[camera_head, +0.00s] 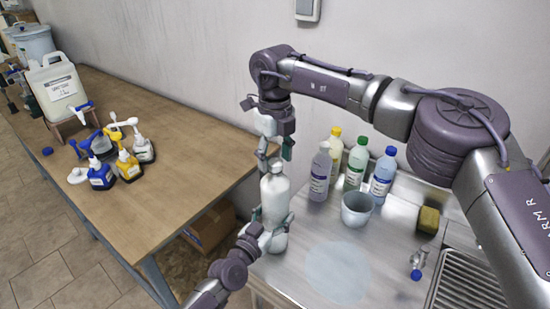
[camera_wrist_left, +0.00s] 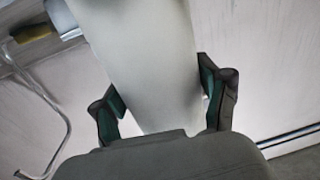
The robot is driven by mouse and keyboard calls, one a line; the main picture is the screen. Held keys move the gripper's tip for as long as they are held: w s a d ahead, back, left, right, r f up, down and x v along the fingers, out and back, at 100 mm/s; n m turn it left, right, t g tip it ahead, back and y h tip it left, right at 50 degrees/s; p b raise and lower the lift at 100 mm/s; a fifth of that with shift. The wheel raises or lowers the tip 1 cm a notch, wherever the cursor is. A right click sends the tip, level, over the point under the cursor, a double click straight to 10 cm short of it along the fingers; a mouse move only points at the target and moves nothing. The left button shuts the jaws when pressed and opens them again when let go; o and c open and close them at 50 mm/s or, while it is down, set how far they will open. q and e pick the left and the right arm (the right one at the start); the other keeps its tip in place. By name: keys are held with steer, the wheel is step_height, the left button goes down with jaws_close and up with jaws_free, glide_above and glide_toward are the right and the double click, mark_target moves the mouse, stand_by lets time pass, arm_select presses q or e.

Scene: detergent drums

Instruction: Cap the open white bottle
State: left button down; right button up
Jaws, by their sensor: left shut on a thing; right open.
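The white bottle (camera_head: 276,192) stands upright near the left edge of the metal counter. My left gripper (camera_head: 270,222) is shut around its lower body. In the left wrist view the pale bottle (camera_wrist_left: 140,60) fills the space between the fingers of my left gripper (camera_wrist_left: 163,100). My right gripper (camera_head: 275,156) is open, pointing down at the bottle's top, with its fingers on either side of the neck. The fingers partly hide the mouth, and I cannot tell whether a cap is on it. A blue cap (camera_head: 47,151) and a white cap-like disc (camera_head: 77,175) lie on the wooden table.
Bottles with yellow (camera_head: 336,150), green (camera_head: 356,163) and blue (camera_head: 383,172) caps stand behind a grey cup (camera_head: 357,208). A sponge (camera_head: 428,220) and small blue-topped bottle (camera_head: 416,272) are at right. The wooden table (camera_head: 180,150) holds pump bottles and a jug (camera_head: 60,90).

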steer(key=shift+r, duration=2)
steer(key=shift+c, duration=0.2)
steer(key=r+n, duration=0.1)
steer(key=n, duration=0.2)
steer(key=shift+r, duration=0.2)
step_height(320, 180, up, 2)
steer(key=n, duration=0.4)
steer(key=shift+n, duration=0.3)
steer(key=shift+f, duration=4)
